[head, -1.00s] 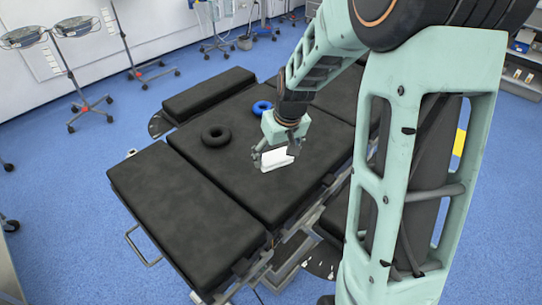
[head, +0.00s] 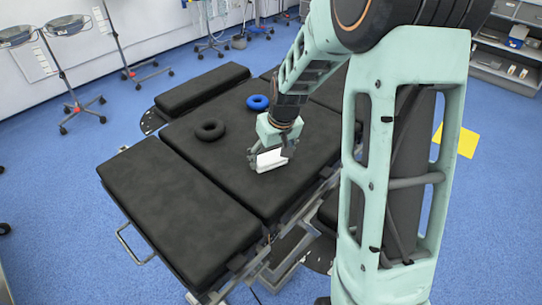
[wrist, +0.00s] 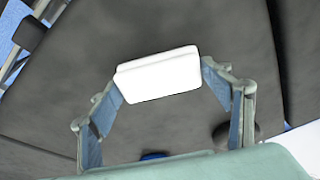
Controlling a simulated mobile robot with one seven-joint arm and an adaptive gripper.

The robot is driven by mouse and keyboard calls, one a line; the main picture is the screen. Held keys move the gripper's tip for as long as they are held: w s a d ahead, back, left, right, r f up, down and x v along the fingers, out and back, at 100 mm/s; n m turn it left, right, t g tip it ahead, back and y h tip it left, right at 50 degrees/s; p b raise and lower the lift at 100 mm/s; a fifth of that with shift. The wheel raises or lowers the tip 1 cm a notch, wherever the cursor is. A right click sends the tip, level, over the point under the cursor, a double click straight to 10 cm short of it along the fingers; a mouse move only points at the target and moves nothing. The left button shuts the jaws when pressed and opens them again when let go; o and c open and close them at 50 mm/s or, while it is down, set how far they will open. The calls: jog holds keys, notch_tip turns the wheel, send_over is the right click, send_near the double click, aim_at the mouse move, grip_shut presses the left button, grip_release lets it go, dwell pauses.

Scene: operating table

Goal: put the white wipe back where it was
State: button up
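The white wipe (head: 271,160) is a small white block-like pack. It is between the fingers of my gripper (head: 268,158), over the middle section of the black operating table (head: 225,178). In the wrist view the wipe (wrist: 160,76) spans the gap between both fingertips (wrist: 160,80), which meet its two ends, so my gripper is shut on it. It is low over the pad; I cannot tell whether its underside touches.
A black ring (head: 210,130) and a blue ring (head: 257,102) lie on the table beyond the wipe. The pad on the near left (head: 175,200) is bare. Wheeled stands (head: 72,85) stand at the back left. A yellow patch (head: 457,140) is on the floor at right.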

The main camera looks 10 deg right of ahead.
jog(key=o, duration=0.4)
jog(key=shift+r+p, duration=0.3)
jog(key=shift+r, duration=0.3)
jog(key=p+v, duration=0.1)
jog(key=v, duration=1)
jog(key=shift+s+r, duration=0.1)
jog(key=shift+s, duration=0.15)
jog(key=shift+p, duration=0.35)
